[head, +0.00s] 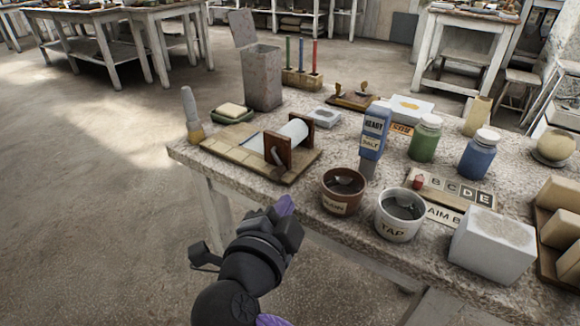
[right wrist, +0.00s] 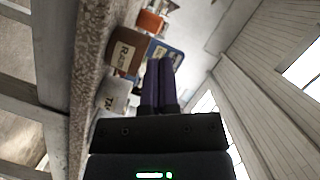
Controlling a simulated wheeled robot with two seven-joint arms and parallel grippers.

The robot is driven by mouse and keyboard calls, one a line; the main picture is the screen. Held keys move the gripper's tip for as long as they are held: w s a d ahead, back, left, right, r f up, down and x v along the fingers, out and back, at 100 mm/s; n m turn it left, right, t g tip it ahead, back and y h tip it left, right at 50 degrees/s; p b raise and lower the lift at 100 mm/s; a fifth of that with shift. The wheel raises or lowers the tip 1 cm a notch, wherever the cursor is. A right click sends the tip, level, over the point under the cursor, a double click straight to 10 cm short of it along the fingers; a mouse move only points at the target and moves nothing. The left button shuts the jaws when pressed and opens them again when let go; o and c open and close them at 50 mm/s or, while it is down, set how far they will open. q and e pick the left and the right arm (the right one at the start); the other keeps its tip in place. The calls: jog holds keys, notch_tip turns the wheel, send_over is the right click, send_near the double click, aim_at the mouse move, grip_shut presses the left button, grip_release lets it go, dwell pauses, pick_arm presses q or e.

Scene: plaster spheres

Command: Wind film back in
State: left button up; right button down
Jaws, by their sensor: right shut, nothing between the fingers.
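The film roller (head: 292,131) is a pale cylinder between two dark reddish-brown brackets on a tan board (head: 227,143) at the table's left. A sheet of film (head: 254,143) lies flat on the board to the left of the roller. A dark crank handle (head: 277,157) shows on the near bracket. My right gripper (head: 286,205) is in front of the table's near edge, apart from the roller and board. Its purple fingers (right wrist: 158,82) are together and empty in the right wrist view. My left gripper is not in view.
A brown pot (head: 342,191) and a white TAP pot (head: 400,214) stand near the front edge, right of the board. A blue box (head: 374,132), green jar (head: 425,138), blue jar (head: 480,154) and white block (head: 492,245) crowd the right. A brush (head: 191,112) stands at the left corner.

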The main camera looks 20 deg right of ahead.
jog(key=shift+m, duration=0.3)
jog(key=b+x, duration=0.3)
jog(key=x, duration=0.7)
jog(key=shift+d+f+b, duration=0.15)
jog(key=shift+b, duration=0.15)
jog(key=shift+w+a+f+b, duration=0.75)
jog(key=shift+w+a, duration=0.1)
jog(key=shift+a, duration=0.15)
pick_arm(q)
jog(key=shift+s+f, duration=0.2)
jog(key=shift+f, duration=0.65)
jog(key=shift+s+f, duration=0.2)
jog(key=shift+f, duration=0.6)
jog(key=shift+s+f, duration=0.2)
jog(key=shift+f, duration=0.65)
pick_arm(e)
jog(key=shift+w+a, duration=0.35)
